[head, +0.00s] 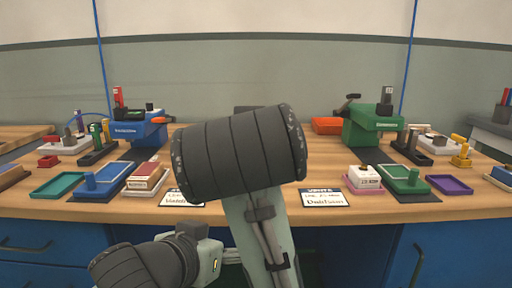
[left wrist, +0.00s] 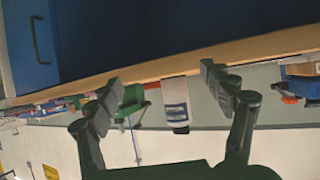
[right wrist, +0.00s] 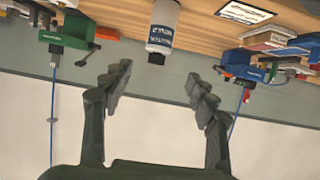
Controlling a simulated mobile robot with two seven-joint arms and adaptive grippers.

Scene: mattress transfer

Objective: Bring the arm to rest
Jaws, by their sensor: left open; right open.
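My left gripper (left wrist: 159,78) is open in the left wrist view, its dark fingers spread wide with nothing gripped. A white bottle with a dark blue label (left wrist: 174,102) shows in the gap between them, apart from both fingers. My right gripper (right wrist: 158,73) is also open and empty in the right wrist view. The bottle (right wrist: 163,28) shows there too, standing on the bench beyond the fingertips. In the head view, my dark padded arm link covers the middle of the bench and hides the bottle. I cannot make out either pair of fingertips there.
The wooden bench (head: 240,215) carries a blue machine (head: 138,130) on the left and a green machine (head: 374,128) on the right. Coloured trays, including a teal one (head: 57,184) and a purple one (head: 449,185), lie around them. A label card (head: 325,198) lies at the front edge.

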